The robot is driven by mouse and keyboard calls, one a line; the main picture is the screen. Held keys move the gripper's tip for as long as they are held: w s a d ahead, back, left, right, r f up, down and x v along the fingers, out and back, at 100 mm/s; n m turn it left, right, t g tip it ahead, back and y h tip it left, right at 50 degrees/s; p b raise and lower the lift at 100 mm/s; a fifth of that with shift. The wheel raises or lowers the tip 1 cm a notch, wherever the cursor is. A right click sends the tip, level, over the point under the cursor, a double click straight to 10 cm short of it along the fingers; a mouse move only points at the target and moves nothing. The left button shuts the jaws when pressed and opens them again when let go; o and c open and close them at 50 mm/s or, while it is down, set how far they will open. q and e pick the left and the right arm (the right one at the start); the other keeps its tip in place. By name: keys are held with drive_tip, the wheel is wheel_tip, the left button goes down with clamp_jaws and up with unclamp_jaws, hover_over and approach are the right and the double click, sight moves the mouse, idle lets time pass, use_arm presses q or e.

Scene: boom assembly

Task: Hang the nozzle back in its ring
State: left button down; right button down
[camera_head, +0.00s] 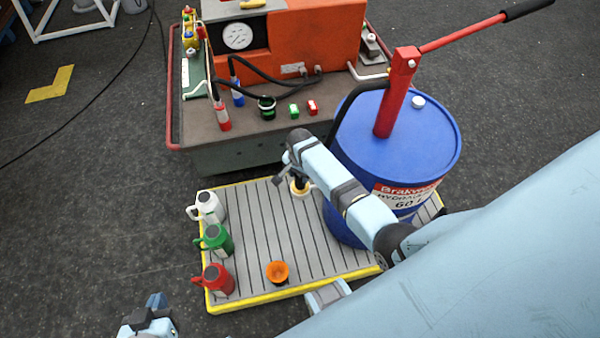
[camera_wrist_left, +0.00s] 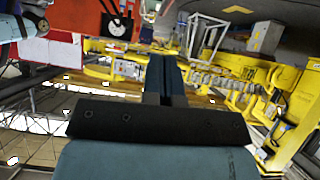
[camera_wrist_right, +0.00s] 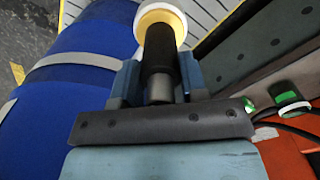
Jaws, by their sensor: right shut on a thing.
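The nozzle (camera_wrist_right: 158,62) is a dark cylinder with a grey section. My right gripper (camera_wrist_right: 155,85) is shut on it, with one finger on each side. The cream ring (camera_wrist_right: 165,14), yellow inside, is beyond the nozzle's far end in the right wrist view. In the head view the ring (camera_head: 300,191) is beside the blue drum (camera_head: 400,135), and the dark nozzle end overlaps its opening. I cannot tell how far the nozzle is inside. The arm hides much of the nozzle. My left gripper (camera_head: 155,301) is low at the left; its fingers (camera_wrist_left: 165,78) are together and empty.
A grey slatted platform (camera_head: 255,220) with a yellow edge carries white (camera_head: 207,207), green (camera_head: 215,240) and red (camera_head: 214,280) jugs and an orange funnel (camera_head: 278,272). The orange machine (camera_head: 312,40) stands behind. A black hose (camera_head: 347,100) curves down from the drum's pump (camera_head: 398,92).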

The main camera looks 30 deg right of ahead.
drive_tip(key=c, duration=0.9)
unclamp_jaws()
drive_tip(key=shift+c, duration=0.2)
wheel_tip(320, 180, up, 4)
drive_tip(key=p, duration=0.4)
drive_tip(key=shift+f, duration=0.25)
drive_tip(key=shift+r+p, duration=0.95)
drive_tip(key=shift+p, duration=0.1)
drive_tip(key=shift+r+p, duration=0.7)
drive_tip(key=shift+p, duration=0.05)
wheel_tip(320, 180, up, 2)
drive_tip(key=shift+p, duration=1.1)
wheel_tip(320, 180, up, 2)
drive_tip(key=shift+r+p, duration=0.1)
drive_tip(key=shift+p, duration=1.1)
use_arm(q)
wheel_tip(320, 180, up, 6)
drive_tip(key=s+a, duration=0.1)
drive_tip(key=shift+r, duration=0.2)
